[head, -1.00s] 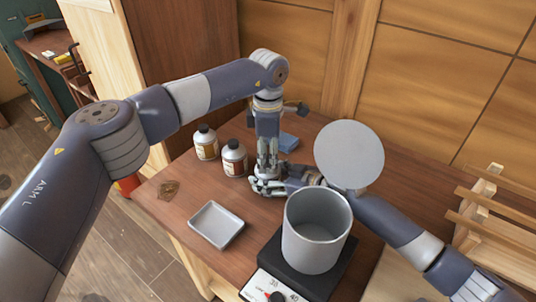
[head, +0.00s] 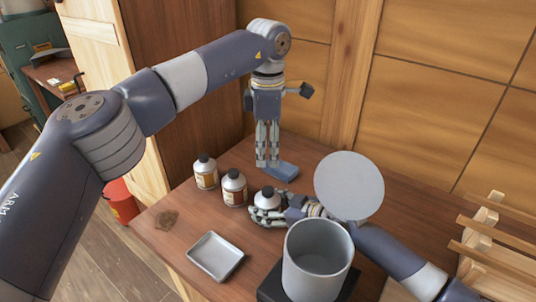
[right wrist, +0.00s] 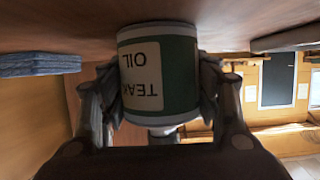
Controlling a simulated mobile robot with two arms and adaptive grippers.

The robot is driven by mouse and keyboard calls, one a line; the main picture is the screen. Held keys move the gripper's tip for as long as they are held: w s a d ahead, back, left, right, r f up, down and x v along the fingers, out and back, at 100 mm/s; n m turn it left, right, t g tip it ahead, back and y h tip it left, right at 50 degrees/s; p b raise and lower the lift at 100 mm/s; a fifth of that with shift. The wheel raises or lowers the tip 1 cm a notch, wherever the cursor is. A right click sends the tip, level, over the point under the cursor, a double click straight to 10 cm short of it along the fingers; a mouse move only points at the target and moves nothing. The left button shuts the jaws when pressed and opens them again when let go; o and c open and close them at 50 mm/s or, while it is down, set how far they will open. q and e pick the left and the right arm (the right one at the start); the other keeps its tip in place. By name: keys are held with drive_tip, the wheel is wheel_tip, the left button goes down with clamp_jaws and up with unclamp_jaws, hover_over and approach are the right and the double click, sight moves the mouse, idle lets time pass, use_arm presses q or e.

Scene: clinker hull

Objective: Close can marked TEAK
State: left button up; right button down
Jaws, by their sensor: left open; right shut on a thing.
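The TEAK can (head: 267,199) stands on the bench, with a green label reading TEAK OIL, upside down in the right wrist view (right wrist: 158,85). My right gripper (head: 262,216) is shut around its body from the side; its fingers also show on both sides of the can in the right wrist view.
A metal tray (head: 215,256), a large grey pot (head: 318,262) and a grey disc (head: 349,187) are nearby. A wooden rack (head: 485,225) stands right.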

drive_tip(key=shift+c, duration=2.3)
unclamp_jaws()
drive_tip(key=v, duration=1.2)
